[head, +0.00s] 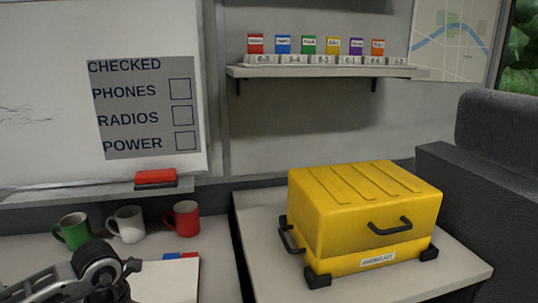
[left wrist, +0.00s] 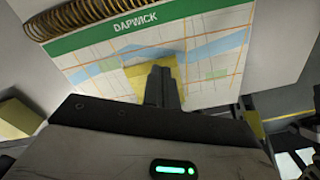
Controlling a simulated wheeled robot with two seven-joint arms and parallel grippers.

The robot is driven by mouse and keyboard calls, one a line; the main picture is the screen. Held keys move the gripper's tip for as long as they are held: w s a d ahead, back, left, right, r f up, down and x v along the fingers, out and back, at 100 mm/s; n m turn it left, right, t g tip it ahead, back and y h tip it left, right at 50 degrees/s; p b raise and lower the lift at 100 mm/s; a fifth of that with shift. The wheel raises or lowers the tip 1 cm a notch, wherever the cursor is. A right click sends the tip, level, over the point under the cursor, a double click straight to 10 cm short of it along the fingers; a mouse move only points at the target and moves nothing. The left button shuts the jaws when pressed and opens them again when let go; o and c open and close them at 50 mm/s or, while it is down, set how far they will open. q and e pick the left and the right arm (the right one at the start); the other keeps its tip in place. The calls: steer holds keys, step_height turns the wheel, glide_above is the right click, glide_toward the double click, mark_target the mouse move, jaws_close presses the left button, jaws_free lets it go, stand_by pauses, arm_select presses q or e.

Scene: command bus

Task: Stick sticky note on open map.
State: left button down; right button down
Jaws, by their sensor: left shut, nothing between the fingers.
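The open map (left wrist: 215,60), a spiral-bound sheet with a green band reading DAPWICK, fills the upper part of the left wrist view. A yellow sticky note (left wrist: 136,78) shows against the map's middle, partly hidden behind my left gripper (left wrist: 161,70). The gripper's fingers are shut together with nothing between them, and their tips overlap the note in the picture. I cannot tell whether they touch it. In the head view only part of my left arm shows at the lower left. My right gripper is not in view.
A yellow block (left wrist: 16,118) lies at the left of the wrist view. Green (head: 75,230), white (head: 126,224) and red (head: 186,219) mugs stand along the back of the left desk. A yellow case (head: 365,215) occupies the right table. A shelf (head: 300,71) hangs above.

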arm_select(q)
steer(key=shift+f+b, duration=0.55)
steer(key=shift+f, duration=0.15)
steer(key=shift+r, duration=0.1)
stand_by(0.5)
steer(key=shift+r+p, duration=1.8)
steer(key=shift+r, duration=0.65)
steer(key=shift+s, duration=0.1)
